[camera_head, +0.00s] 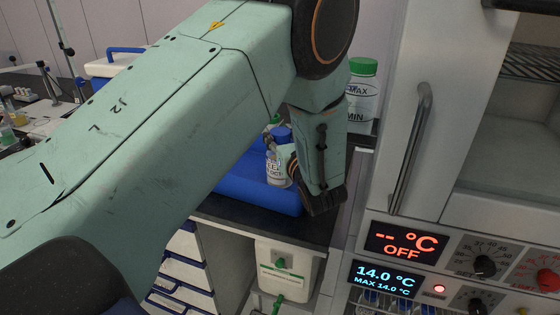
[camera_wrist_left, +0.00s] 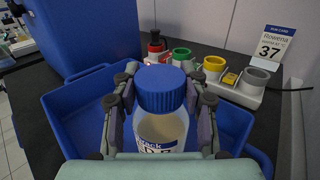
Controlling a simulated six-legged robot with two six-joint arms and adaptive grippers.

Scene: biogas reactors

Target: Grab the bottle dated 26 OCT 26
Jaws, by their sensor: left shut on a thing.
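A small bottle with a blue cap and a white label (camera_head: 277,166) is at the blue tray (camera_head: 250,190) on the dark bench. My left gripper (camera_head: 294,166) is shut on this bottle. In the left wrist view the bottle (camera_wrist_left: 160,128) stands upright between the two fingers of my left gripper (camera_wrist_left: 162,92), with the blue tray (camera_wrist_left: 232,125) around and below. Only part of its label shows there, and I cannot read a date. I cannot tell whether its base touches the tray. My right gripper is not in view.
A green-capped bottle (camera_head: 362,88) stands behind my arm. An incubator with a door handle (camera_head: 410,150) is close on the right. In the left wrist view, a holder with coloured rings (camera_wrist_left: 225,80), a card marked 37 (camera_wrist_left: 275,47) and a blue box (camera_wrist_left: 85,35) lie beyond the tray.

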